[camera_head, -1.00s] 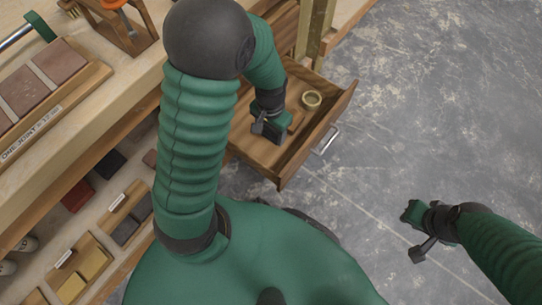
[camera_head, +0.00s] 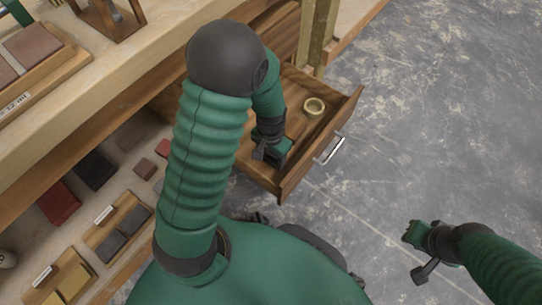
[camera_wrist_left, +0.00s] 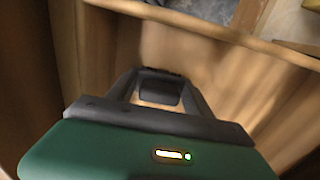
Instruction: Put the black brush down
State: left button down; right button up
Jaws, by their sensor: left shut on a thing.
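My left gripper (camera_head: 268,152) is inside the open wooden drawer (camera_head: 346,104), near its near left side. It is shut on a dark piece between its fingers, the black brush (camera_wrist_left: 158,92), seen in the left wrist view. Most of the brush is hidden by the gripper, and I cannot tell whether it touches the drawer floor. In the head view I cannot make the brush out from the dark fingers. My right gripper (camera_head: 416,254) is over the grey floor at the right, away from the drawer; its finger gap is unclear.
A pale ring (camera_head: 314,106) lies in the drawer's far right part. The drawer's metal handle (camera_head: 329,150) sticks out at the front. The workbench and a lower shelf with dark, red and yellow blocks (camera_head: 93,170) lie left. The floor at right is clear.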

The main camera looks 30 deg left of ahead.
pick_arm(q)
jog(key=shift+s+f, duration=0.15)
jog(key=shift+f, duration=0.2)
jog(key=c, duration=0.8)
grip_release()
jog(key=shift+d, duration=0.1)
jog(key=o, duration=0.4)
jog(key=shift+s+f, duration=0.1)
jog(key=shift+f, duration=0.05)
jog(key=r+p, duration=0.3)
jog(key=r, duration=0.1)
jog(key=r+p, duration=0.2)
jog(key=r, duration=0.2)
jog(key=r+p, duration=0.3)
jog(key=r, duration=0.2)
jog(key=shift+w+p, duration=0.25)
jog(key=shift+p, duration=0.05)
jog(key=shift+r, duration=0.25)
jog(key=s+d+r+t, duration=0.1)
jog(key=r, duration=0.1)
jog(key=s+d+r, duration=0.2)
jog(key=s+d+r+t, duration=0.1)
jog(key=r, duration=0.1)
jog(key=shift+s+d+r+n+t, duration=0.15)
jog(key=shift+r+n+t, duration=0.15)
jog(key=shift+n, duration=0.1)
